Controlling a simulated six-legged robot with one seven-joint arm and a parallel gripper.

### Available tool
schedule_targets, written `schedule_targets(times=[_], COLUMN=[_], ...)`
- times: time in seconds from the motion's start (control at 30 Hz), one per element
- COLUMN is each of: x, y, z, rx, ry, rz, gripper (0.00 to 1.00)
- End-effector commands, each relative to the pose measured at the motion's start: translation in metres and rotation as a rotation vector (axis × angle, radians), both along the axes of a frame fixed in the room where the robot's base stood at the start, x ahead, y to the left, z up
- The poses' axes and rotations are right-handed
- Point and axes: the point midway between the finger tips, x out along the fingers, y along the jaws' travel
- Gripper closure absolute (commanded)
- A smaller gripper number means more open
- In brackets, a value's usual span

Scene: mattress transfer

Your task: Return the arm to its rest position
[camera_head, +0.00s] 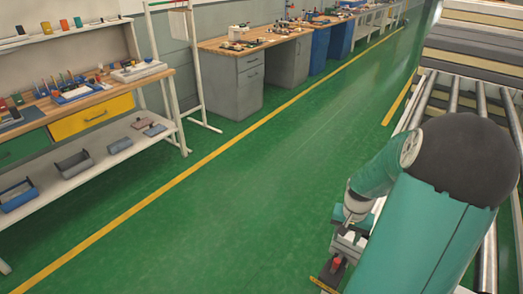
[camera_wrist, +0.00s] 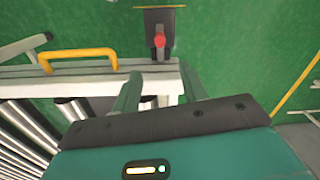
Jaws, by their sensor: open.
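My teal arm fills the right of the head view, bent at a dark joint with its forearm pointing down and left. My gripper (camera_wrist: 160,88) shows in the wrist view as two green fingers set apart, with nothing held between them. Beyond the fingers lies the pale edge rail (camera_wrist: 105,82) of the roller conveyor. In the head view, the lower arm hides part of the area around the gripper, so its fingers are not clear there.
A red button (camera_wrist: 160,40) on a dark post stands just past the rail. A yellow handle (camera_wrist: 78,55) sits on the rail. Conveyor rollers (camera_head: 480,107) run at right, with stacked mattresses (camera_head: 475,45) behind. Workbenches (camera_head: 90,105) line the left; green floor between is clear.

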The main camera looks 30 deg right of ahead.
Motion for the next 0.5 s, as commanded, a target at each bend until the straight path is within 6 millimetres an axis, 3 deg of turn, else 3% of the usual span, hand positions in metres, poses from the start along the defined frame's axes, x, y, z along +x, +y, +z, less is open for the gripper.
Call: schedule_targets(times=[0.27,0.37,0.5], x=[0.007,0.02,0.042], y=[0.008,0.025,0.064], z=[0.01,0.03,0.07], rx=[-0.019,-0.056,-0.124], ry=[0.003,0.007,-0.001], rz=[0.031,0.094,0.213], gripper=[0.57,0.57,0.57])
